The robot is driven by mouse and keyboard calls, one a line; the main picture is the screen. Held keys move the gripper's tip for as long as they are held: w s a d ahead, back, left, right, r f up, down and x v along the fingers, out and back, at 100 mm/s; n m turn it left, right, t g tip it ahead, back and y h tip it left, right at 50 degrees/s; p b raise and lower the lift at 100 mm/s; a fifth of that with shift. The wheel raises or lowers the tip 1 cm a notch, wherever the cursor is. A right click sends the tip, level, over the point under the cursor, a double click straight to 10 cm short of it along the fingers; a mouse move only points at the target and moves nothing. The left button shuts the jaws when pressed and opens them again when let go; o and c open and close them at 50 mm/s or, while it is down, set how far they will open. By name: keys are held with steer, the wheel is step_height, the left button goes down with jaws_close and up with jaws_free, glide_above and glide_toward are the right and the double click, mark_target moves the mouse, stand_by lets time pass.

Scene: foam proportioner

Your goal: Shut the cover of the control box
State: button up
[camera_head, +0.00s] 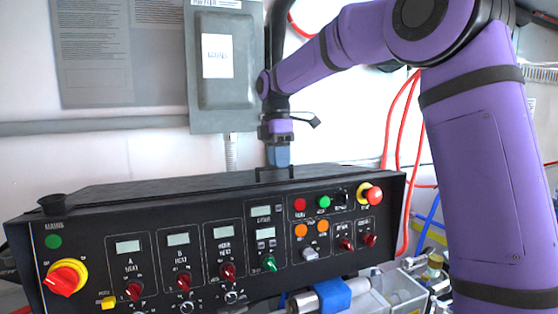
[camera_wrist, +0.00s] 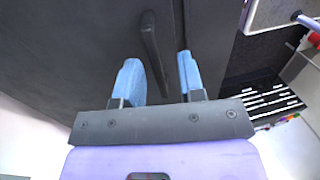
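The control box (camera_head: 130,235) is a wide black box with knobs, lamps and small displays on its sloping front. Its black cover (camera_head: 190,184) lies low along the top in the head view; I cannot tell whether it is fully down. A thin black handle (camera_head: 260,174) stands on the cover, and it also shows in the wrist view (camera_wrist: 152,45). My gripper (camera_head: 278,160) points down just above the cover at the handle. In the wrist view its blue fingers (camera_wrist: 160,72) are apart, with the handle seen between them. Contact with the handle is not clear.
A grey wall box (camera_head: 226,70) with a white label hangs behind the control box. A red emergency button (camera_head: 373,195) sticks out at the panel's right. Red hoses (camera_head: 400,150) run down the wall at right. Fittings and a blue-sleeved pipe (camera_head: 333,295) lie below the panel.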

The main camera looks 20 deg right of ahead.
step_height(320, 180, up, 10)
steer(key=w, duration=0.1)
steer(key=shift+w+r, duration=0.15)
steer(key=shift+w, duration=0.25)
steer(key=s+d+f+m+t, duration=0.15)
steer(key=s+m, duration=0.35)
steer(key=s, duration=0.5)
steer(key=s+d+m+t, duration=0.15)
steer(key=s+m, duration=0.25)
steer(key=s, duration=0.6)
steer(key=s+d+f+m+t, duration=0.1)
steer(key=s+f+m+t, duration=0.1)
steer(key=s+f+m, duration=0.2)
steer(key=s+d+f+m+t, duration=0.1)
steer(key=s+f+m+t, duration=0.1)
steer(key=s+f+m, duration=0.3)
steer(key=s+f, duration=0.3)
steer(key=s, duration=0.4)
steer(key=shift+d+f, duration=0.2)
steer(key=shift+d, duration=0.05)
